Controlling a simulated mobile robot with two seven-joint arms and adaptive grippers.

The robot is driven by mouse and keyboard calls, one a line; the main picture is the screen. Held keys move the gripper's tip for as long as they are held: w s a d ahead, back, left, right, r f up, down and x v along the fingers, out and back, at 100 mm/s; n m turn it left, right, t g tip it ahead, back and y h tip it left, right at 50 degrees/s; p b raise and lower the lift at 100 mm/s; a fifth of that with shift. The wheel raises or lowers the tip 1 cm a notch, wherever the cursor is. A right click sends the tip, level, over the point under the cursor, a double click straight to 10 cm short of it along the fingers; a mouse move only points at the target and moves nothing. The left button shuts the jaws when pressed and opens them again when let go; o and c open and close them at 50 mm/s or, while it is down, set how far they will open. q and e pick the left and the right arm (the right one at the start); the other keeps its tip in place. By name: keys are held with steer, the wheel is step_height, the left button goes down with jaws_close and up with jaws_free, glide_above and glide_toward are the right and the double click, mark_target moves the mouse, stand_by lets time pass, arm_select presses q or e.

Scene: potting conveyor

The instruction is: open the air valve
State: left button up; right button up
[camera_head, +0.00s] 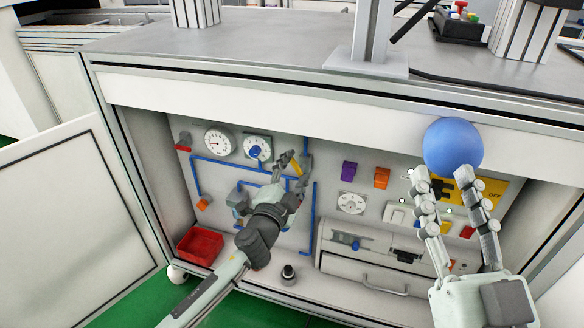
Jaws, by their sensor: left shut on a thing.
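The air valve appears to be the fitting with a small yellow lever (296,164) on the blue piping of the cabinet's back panel. My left gripper (288,164) reaches into the cabinet and is shut on this yellow lever. The fingers and wrist hide much of the valve body and nearby piping. My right gripper (442,176) is at the right of the cabinet opening, its two fingers spread apart and pointing up. A blue ball (453,146) shows just beyond its fingertips; I cannot tell whether they touch it.
Two gauges (218,141) sit left of the valve. A yellow switch panel (494,191) is behind my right fingers. A red bin (200,246) and a drawer unit (372,270) stand low in the cabinet. The open door (75,215) is at left; the worktop edge (300,82) overhangs.

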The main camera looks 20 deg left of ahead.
arm_select(q)
steer(key=shift+d+r+m, duration=0.1)
steer(key=shift+d+m, duration=0.15)
steer(key=shift+m, duration=0.75)
steer(key=shift+d+m+p, duration=0.2)
steer(key=shift+m+p, duration=0.3)
steer(key=shift+m, duration=0.6)
steer(key=shift+d+m, duration=0.25)
steer(key=shift+m, duration=0.85)
arm_select(e)
step_height(320, 180, down, 6)
steer(key=w+d+g+h, duration=0.1)
steer(key=w+g+h, duration=0.1)
steer(key=g, duration=0.1)
steer(key=shift+d+f, duration=0.1)
arm_select(q)
steer(key=o, duration=1.2)
steer(key=shift+c, duration=0.2)
steer(key=shift+s, duration=0.1)
arm_select(e)
steer(key=shift+f, duration=0.1)
arm_select(q)
steer(key=s, duration=1.2)
steer(key=shift+a, duration=0.2)
